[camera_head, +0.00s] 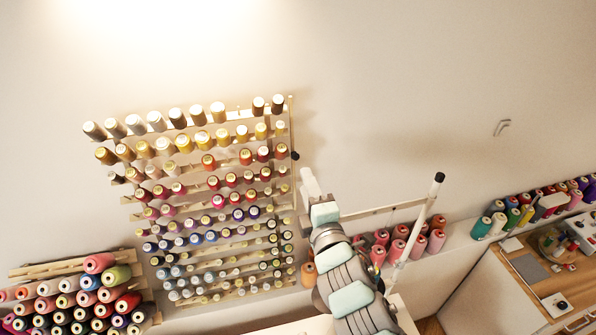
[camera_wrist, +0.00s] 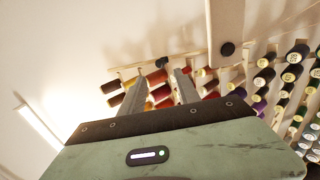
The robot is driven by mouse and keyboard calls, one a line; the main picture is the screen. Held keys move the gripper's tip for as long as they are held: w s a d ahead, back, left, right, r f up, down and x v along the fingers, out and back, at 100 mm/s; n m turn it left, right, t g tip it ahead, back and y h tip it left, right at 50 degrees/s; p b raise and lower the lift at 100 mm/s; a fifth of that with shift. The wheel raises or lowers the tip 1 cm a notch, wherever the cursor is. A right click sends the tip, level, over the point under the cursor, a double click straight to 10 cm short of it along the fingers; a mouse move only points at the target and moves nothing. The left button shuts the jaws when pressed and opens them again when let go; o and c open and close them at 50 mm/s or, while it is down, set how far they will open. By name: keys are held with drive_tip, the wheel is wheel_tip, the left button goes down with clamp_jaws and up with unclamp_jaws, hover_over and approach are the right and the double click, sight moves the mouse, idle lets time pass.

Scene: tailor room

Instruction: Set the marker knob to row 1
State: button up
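The thread rack (camera_head: 224,188) hangs on the wall with rows of spools. A small dark knob (camera_head: 295,156), which looks like the marker knob, sits at its right edge, roughly level with the third row from the top. My gripper (camera_head: 303,172) is just below and right of this knob. In the wrist view, the two fingers of my gripper (camera_wrist: 160,80) are apart, with nothing seen between them. A dark rounded piece (camera_wrist: 162,62) shows just beyond the fingertips and appears to be the same knob. I cannot tell whether the fingers touch it.
A pale stand with a black-capped post (camera_head: 438,178) is right of my arm. Thread cones (camera_head: 75,300) are stacked lower left, with pink cones (camera_head: 400,232) behind the stand. The wall above my gripper is clear.

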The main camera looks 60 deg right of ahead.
sight(296, 159)
drive_tip(key=b+x, duration=0.3)
drive_tip(key=x, duration=0.4)
drive_tip(key=shift+w+d, duration=0.15)
drive_tip(key=shift+d, duration=0.05)
drive_tip(key=shift+w+d, duration=0.35)
drive_tip(key=shift+d, duration=0.05)
drive_tip(key=shift+c, duration=0.2)
clamp_jaws()
idle(0.9)
